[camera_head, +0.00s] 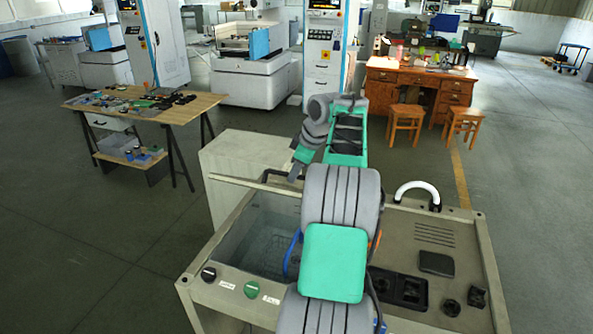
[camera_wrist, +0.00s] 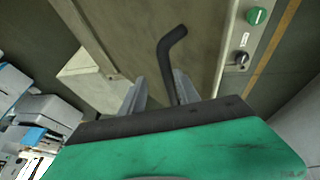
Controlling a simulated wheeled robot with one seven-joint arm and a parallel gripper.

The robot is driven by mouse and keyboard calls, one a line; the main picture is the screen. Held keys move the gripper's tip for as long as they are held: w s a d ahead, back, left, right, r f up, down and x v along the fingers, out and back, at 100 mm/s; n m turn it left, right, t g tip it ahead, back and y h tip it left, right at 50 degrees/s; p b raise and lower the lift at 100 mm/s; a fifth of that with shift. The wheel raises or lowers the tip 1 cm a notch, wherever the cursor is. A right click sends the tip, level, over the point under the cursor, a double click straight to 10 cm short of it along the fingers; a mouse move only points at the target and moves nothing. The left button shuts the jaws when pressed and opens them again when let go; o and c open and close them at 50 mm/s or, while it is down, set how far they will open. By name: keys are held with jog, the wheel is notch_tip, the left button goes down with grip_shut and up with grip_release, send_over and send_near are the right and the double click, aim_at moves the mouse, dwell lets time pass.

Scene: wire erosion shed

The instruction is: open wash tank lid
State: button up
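The wash tank (camera_head: 203,296) is a beige cabinet in front of me. Its left opening is uncovered in the head view, and a wire basket (camera_head: 278,245) shows dimly inside. The lid (camera_head: 240,183) appears as a thin raised strip at the far side; its exact angle is unclear. In the wrist view, the lid (camera_wrist: 130,35) is a broad olive panel with a bent black handle (camera_wrist: 170,55). My gripper (camera_wrist: 160,92) is at the handle, its fingers apart on either side of the bar, which lies nearer the right finger. Firm contact is not visible. My arm hides part of the tank in the head view.
A green knob (camera_head: 251,289) and black knob (camera_head: 208,274) sit on the tank's near edge. A white curved handle (camera_head: 417,188) and black sockets (camera_head: 400,288) are on its right top. A pale box (camera_head: 235,165) stands behind. Open floor lies left.

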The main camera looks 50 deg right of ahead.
jog(key=shift+r, duration=0.15)
jog(key=v, duration=0.7)
jog(key=shift+r, duration=0.1)
jog(key=shift+s+r, duration=0.15)
